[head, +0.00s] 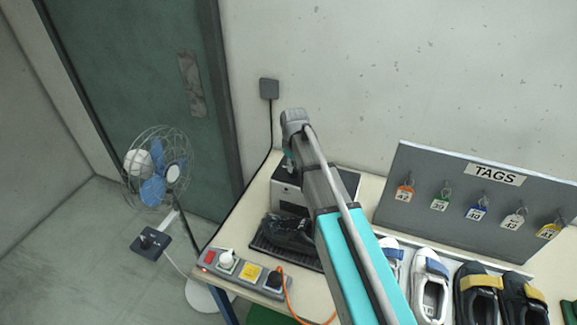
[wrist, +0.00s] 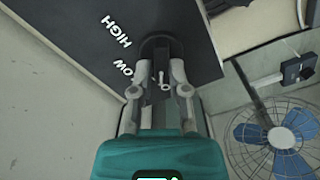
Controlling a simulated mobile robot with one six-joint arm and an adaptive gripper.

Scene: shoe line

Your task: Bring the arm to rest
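My arm, with teal and grey links (head: 345,255), reaches from the bottom of the head view over the workbench. Its far end bends down at a grey joint above a white and dark box-shaped machine (head: 292,196). My gripper (wrist: 161,70) shows in the wrist view, its two fingers standing apart with a gap between the tips. A round black knob (wrist: 160,46) on the machine's dark face lies just beyond the fingertips, and a small white mark shows between them. I cannot tell whether the fingers touch the knob. In the head view the arm largely hides the gripper.
The workbench (head: 367,190) holds a dark shoe (head: 287,232), a power strip (head: 243,273) with an orange cable, several shoes at right and a tag board (head: 480,208). A fan (head: 157,170) stands left of the bench. The wall is behind.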

